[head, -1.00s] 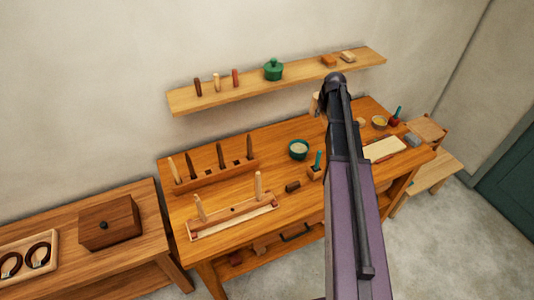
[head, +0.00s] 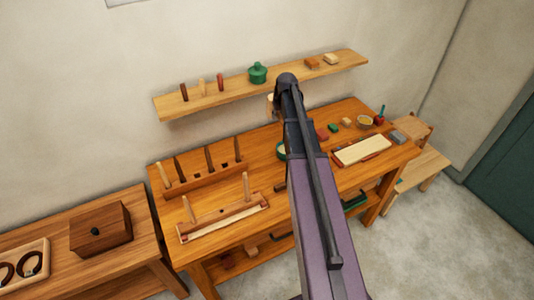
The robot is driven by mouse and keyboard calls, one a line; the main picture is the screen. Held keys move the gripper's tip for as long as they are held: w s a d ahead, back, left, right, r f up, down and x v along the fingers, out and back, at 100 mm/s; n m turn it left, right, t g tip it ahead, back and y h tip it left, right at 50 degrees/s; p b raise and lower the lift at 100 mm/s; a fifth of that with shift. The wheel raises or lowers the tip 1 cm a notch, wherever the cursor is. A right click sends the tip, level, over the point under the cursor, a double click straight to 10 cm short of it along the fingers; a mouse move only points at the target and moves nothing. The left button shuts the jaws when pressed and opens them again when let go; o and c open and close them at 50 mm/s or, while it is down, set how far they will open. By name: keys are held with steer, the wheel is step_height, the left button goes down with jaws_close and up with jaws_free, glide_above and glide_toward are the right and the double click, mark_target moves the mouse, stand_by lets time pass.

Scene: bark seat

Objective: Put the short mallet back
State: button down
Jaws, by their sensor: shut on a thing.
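My arm reaches over the workbench, its dark wrist in front of the wall shelf's lower edge. My gripper (head: 281,98) is mostly hidden behind the wrist. A pale wooden piece shows just left of it and moves with the arm; I take it for the short mallet (head: 271,104), shut in the gripper above the bench. Most of the mallet is hidden. A long wooden rack (head: 218,183) at the bench's back left holds several upright handles, one pale and the others dark.
The workbench (head: 268,160) also bears a partly hidden bowl (head: 281,150), a pale board (head: 362,150) and small blocks. The wall shelf (head: 230,94) carries a green pot (head: 257,73). A wooden box (head: 101,228) stands on a left side table.

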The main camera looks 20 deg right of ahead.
steer(key=shift+w+a+f, duration=0.1)
steer(key=shift+w+a, duration=0.1)
steer(key=shift+d+f, duration=0.2)
steer(key=shift+f+b, duration=0.2)
steer(key=shift+b, duration=0.25)
steer(key=w+a+f+b, duration=0.1)
steer(key=f+b, duration=0.9)
steer(key=a+f+g+b, duration=0.1)
steer(key=a+f+b, duration=0.1)
steer(key=f+b, duration=0.9)
steer(key=shift+w+f+n, duration=0.3)
steer(key=shift+w, duration=0.1)
steer(key=shift+f, duration=0.15)
steer(key=b+x, duration=0.2)
steer(key=s+b+x, duration=0.1)
steer(key=b+x, duration=0.4)
steer(key=b, duration=0.1)
steer(key=shift+s+f, duration=0.35)
steer(key=shift+f, duration=0.25)
steer(key=shift+f+b, duration=0.3)
steer(key=shift+b, duration=0.15)
steer(key=shift+c, duration=2.1)
jaws_free()
